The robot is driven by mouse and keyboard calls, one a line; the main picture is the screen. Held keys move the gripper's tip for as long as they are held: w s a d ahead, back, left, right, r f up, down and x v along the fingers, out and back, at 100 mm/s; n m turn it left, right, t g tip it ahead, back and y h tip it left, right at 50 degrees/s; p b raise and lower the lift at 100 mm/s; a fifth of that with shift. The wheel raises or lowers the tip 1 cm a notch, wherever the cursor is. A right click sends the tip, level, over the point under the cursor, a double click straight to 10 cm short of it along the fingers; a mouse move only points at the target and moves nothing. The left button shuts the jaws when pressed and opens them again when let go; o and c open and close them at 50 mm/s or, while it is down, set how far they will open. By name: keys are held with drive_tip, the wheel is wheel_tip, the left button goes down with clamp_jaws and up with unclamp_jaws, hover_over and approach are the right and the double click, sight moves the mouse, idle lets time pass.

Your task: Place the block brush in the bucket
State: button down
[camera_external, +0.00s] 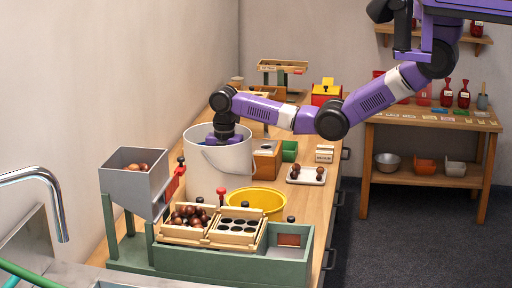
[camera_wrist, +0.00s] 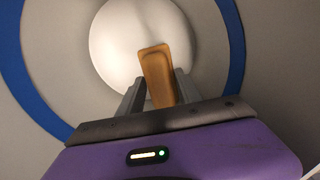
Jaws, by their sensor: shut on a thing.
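The white bucket (camera_external: 222,157) stands on the wooden counter with its mouth up. My gripper reaches down into its mouth, so the fingers are hidden by the bucket wall in the external view. In the wrist view my gripper (camera_wrist: 159,92) is shut on the block brush, a tan wooden block (camera_wrist: 158,73) between the two fingers. The brush is tilted a little and points toward the pale round bottom of the bucket (camera_wrist: 118,45). Its bristles are not visible. I cannot tell whether the brush touches the bottom.
A wooden box (camera_external: 266,160) and a green container (camera_external: 289,151) stand close to the right of the bucket. A yellow bowl (camera_external: 257,199), a grey hopper (camera_external: 133,172) and a green tray unit (camera_external: 235,262) are nearer the front. A white plate with chestnuts (camera_external: 306,180) lies at the right.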

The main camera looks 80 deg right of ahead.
drive_tip(key=shift+f, duration=1.7)
drive_tip(key=shift+f, duration=0.2)
drive_tip(key=c, duration=0.8)
unclamp_jaws()
drive_tip(key=shift+r, duration=0.1)
wheel_tip(320, 180, up, 12)
drive_tip(key=shift+r, duration=0.15)
